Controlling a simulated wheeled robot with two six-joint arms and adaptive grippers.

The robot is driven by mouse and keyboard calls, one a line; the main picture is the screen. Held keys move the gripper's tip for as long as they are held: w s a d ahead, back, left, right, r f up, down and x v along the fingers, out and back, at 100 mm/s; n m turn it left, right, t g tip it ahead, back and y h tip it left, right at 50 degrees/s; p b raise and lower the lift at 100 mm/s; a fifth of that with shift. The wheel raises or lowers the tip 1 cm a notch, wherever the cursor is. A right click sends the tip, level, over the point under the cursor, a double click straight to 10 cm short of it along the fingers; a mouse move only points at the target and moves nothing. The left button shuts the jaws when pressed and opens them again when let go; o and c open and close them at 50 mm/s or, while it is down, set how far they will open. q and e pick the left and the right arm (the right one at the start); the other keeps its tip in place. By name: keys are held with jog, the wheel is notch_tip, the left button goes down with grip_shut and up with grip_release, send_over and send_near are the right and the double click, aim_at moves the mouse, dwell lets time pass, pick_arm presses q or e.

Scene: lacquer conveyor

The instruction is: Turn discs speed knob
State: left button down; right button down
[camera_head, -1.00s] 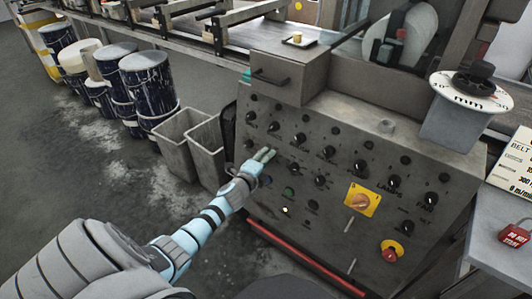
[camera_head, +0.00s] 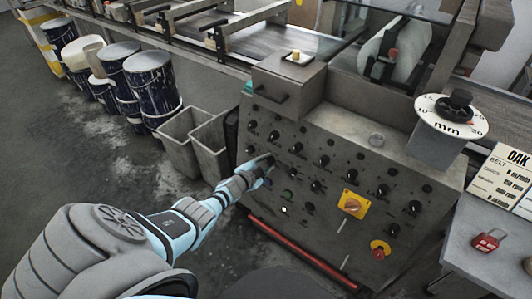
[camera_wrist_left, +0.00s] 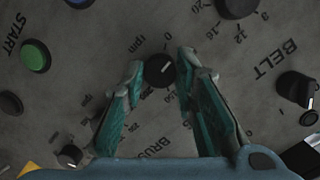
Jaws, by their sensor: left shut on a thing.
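A grey control panel (camera_head: 325,205) carries rows of black knobs. My left gripper (camera_head: 264,162) is at the upper left of its face. In the left wrist view, the fingers of my left gripper (camera_wrist_left: 160,66) are closed around a black round knob (camera_wrist_left: 160,72) with a white pointer line. An rpm scale with numbers is printed around this knob, and "BELT" stands by the scale to its right. A "BRUS..." label is partly hidden below. Whether a discs label belongs to the held knob cannot be read. My right gripper does not show.
A green START button (camera_wrist_left: 35,55) and other knobs lie close around the held one. An orange-yellow switch (camera_head: 351,204) and a red button on yellow (camera_head: 380,249) sit lower right. Grey bins (camera_head: 181,143) stand left of the panel. A large mm dial (camera_head: 452,107) is at right.

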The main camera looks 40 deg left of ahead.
pick_arm(q)
jog(key=shift+a+n+h, duration=0.1)
jog(key=shift+n+h, duration=0.2)
jog(key=shift+n, duration=0.8)
jog(key=shift+n+h, duration=0.4)
jog(key=shift+n, duration=0.7)
jog(key=c, duration=1.3)
grip_release()
jog(key=shift+s+f, duration=0.1)
